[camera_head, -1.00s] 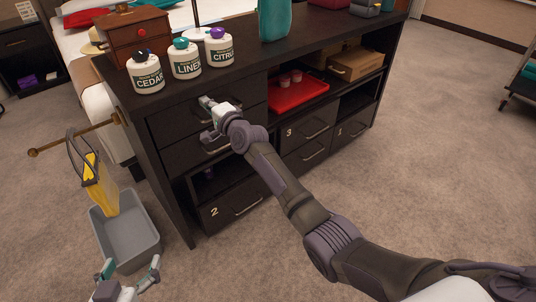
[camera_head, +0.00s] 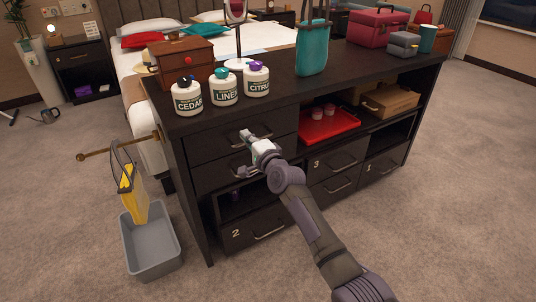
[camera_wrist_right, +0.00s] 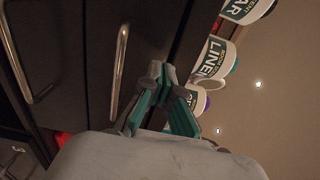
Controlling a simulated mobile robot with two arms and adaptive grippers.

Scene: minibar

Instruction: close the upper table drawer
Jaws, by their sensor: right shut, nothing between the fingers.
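The dark counter holds two stacked drawers at its left end. The upper table drawer (camera_head: 210,146) lies just under the counter top and looks flush or nearly flush with the lower drawer (camera_head: 212,179); a small gap cannot be ruled out. My right gripper (camera_head: 248,138) is at the upper drawer's front, shut and empty. In the right wrist view its fingertips (camera_wrist_right: 158,70) are together beside the upper drawer's bar handle (camera_wrist_right: 120,70), on the counter-top side, not around it. Whether they touch the front is unclear. My left gripper is out of view.
Three white jars, Cedar (camera_head: 187,98), Linen (camera_head: 224,88) and Citrus (camera_head: 256,80), stand on the counter above the drawers. A grey bin (camera_head: 150,247) stands on the floor at left, below a brass rod (camera_head: 115,147). The carpet in front is clear.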

